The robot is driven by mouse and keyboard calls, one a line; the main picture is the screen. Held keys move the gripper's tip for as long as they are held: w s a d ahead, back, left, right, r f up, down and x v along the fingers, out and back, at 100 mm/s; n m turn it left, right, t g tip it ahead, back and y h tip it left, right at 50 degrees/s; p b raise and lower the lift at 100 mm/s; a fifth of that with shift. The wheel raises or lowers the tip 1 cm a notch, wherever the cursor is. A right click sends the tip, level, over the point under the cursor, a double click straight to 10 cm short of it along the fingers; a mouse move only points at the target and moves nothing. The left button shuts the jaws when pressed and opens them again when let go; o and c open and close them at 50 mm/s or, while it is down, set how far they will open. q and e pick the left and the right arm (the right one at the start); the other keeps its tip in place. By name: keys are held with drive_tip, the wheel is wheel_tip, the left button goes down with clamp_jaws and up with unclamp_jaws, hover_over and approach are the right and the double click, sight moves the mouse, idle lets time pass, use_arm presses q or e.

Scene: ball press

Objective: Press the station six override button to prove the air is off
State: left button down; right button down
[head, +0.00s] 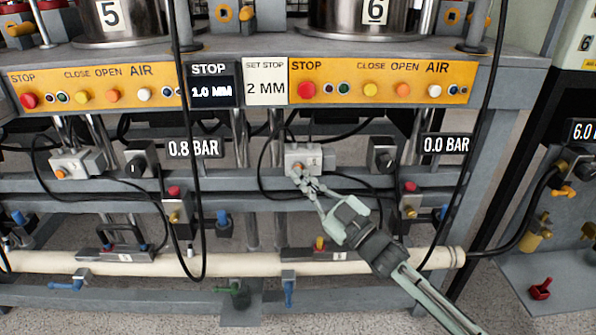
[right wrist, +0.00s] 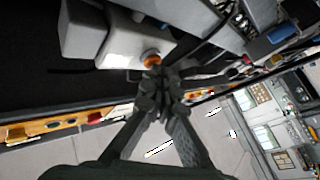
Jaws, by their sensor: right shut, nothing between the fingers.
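The station six valve block (head: 302,158) is a pale box on the rail below the station six panel. Its small orange button (head: 297,167) faces forward, and it also shows in the right wrist view (right wrist: 152,58). My right gripper (head: 301,178) is shut and empty, its fingertips right at the button. They cover its lower edge in the right wrist view, and I cannot tell whether they touch it. The station six display (head: 446,144) reads 0.0 BAR. My left gripper is not in view.
The station six panel (head: 380,82) is above, with coloured buttons. Station five's similar valve block (head: 76,162) stands left, near a 0.8 BAR display (head: 194,147). Black hoses hang around the block. A cream pipe (head: 230,264) runs below. A dark regulator knob (head: 382,158) sits right of the block.

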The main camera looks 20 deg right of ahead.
idle(0.4)
drive_tip(key=shift+s+a+p, duration=0.2)
drive_tip(key=shift+s+p, duration=0.25)
drive_tip(key=shift+s, duration=0.35)
drive_tip(key=s+p, duration=0.1)
drive_tip(key=s, duration=0.1)
drive_tip(key=s+a+p, duration=0.1)
drive_tip(key=s, duration=0.2)
drive_tip(key=shift+a, duration=0.2)
